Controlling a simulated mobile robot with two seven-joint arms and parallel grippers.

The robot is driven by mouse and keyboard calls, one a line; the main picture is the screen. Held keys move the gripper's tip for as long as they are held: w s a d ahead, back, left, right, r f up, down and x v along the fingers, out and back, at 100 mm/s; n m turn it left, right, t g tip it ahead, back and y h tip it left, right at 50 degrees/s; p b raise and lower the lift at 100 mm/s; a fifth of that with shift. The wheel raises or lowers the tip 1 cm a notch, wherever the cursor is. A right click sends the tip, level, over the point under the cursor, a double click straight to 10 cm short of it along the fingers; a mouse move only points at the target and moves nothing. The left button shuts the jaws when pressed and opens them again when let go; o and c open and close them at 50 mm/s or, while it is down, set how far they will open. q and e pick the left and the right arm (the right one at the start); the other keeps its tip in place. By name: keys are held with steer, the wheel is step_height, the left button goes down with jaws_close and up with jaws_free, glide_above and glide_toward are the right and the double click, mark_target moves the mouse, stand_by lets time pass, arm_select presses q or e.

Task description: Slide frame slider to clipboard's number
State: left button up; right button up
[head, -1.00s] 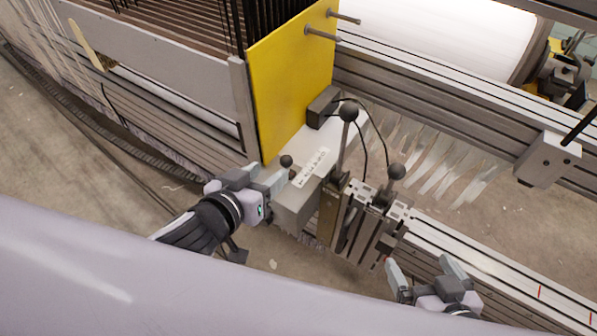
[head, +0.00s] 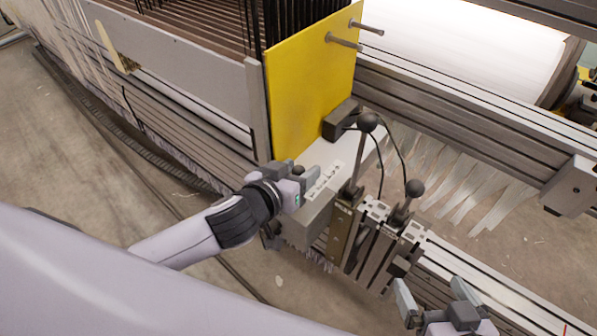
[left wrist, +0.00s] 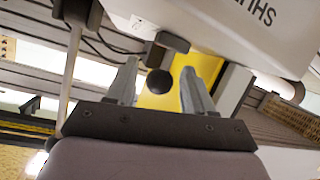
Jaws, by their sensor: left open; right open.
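The small black ball knob (head: 299,170), which looks like the frame slider's handle, stands beside a light strip with small marks (head: 325,182) on a grey box. My left gripper (head: 303,182) is open at this knob. In the left wrist view the knob (left wrist: 158,82) shows between the two open fingers (left wrist: 160,88); I cannot tell whether they touch it. My right gripper (head: 429,289) is open and empty at the lower right, in front of the rail. The marks on the strip are too small to read. No clipboard is visible.
Two levers with larger black balls (head: 368,122) (head: 414,188) rise just right of the box, with loose black cables. A yellow plate (head: 310,85) stands behind it. A long rail (head: 490,290) runs right. Open floor lies at left.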

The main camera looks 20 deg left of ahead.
arm_select(q)
steer(key=shift+w, duration=0.1)
jaws_close()
steer(key=shift+w+d+p, duration=0.15)
steer(key=shift+w+d, duration=0.15)
steer(key=shift+w, duration=0.45)
steer(key=shift+w+d+p, duration=0.15)
steer(key=shift+w+d, duration=0.1)
steer(key=shift+w, duration=0.5)
steer(key=shift+w+d, duration=0.2)
steer(key=shift+w, duration=0.2)
jaws_free()
steer(key=shift+s, duration=0.1)
